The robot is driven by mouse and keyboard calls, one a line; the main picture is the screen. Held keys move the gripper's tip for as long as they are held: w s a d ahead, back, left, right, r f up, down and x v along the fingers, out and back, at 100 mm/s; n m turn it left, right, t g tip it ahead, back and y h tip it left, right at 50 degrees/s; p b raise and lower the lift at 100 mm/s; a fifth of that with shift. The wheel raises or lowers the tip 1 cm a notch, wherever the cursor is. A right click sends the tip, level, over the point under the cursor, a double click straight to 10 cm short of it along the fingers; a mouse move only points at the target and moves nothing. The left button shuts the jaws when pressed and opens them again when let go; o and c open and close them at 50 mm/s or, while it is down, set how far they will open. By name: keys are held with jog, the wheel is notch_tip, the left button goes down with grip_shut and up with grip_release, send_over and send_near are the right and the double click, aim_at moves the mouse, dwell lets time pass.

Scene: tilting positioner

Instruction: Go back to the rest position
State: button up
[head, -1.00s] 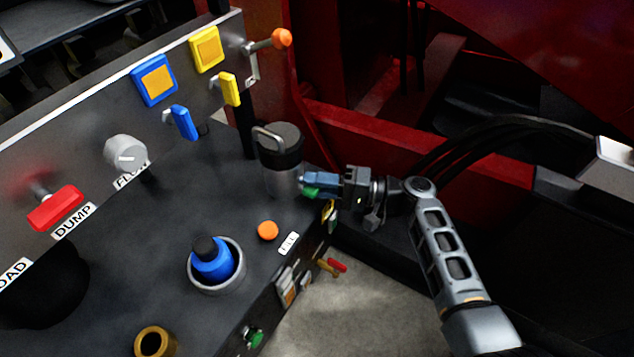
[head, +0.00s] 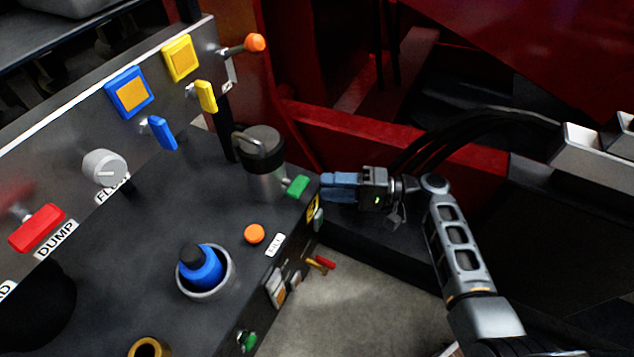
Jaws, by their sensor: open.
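My gripper (head: 325,187) is at the right edge of the dark control panel, with its blue fingers pointing left. It is open and holds nothing that I can see.
Red machine walls (head: 400,140) and black hoses (head: 450,130) are behind my arm. Concrete floor (head: 350,300) is open below.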

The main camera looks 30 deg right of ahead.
jog(key=shift+s+d, duration=0.2)
jog(key=shift+d, duration=0.05)
jog(key=shift+f, duration=0.1)
dwell(0.3)
